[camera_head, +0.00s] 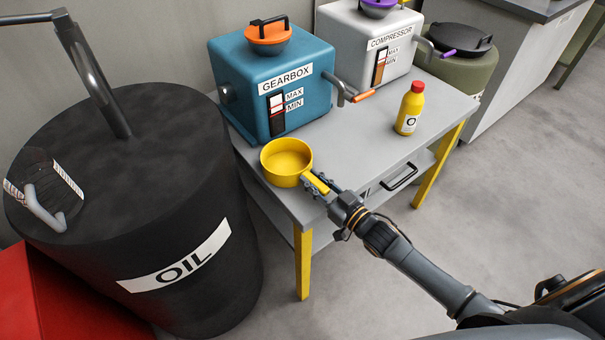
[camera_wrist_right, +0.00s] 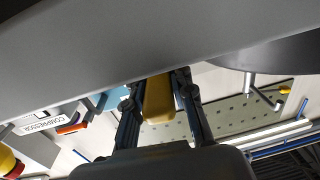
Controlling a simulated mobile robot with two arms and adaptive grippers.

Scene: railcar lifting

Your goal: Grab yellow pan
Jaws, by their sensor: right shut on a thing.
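The yellow pan (camera_head: 286,160) is at the near left corner of the grey table, in front of the blue gearbox, in the head view. Its handle points right and toward me. My right gripper (camera_head: 318,187) is shut on the handle. In the right wrist view the yellow handle (camera_wrist_right: 158,98) lies between the two fingers of my right gripper (camera_wrist_right: 160,95). Whether the pan touches the tabletop is hard to tell. My left gripper is not in view.
The grey table (camera_head: 345,150) carries the blue gearbox (camera_head: 250,75), the white compressor (camera_head: 350,45) and a yellow bottle with a red cap (camera_head: 410,108). A black oil drum (camera_head: 120,230) stands left of the table. The floor at right is clear.

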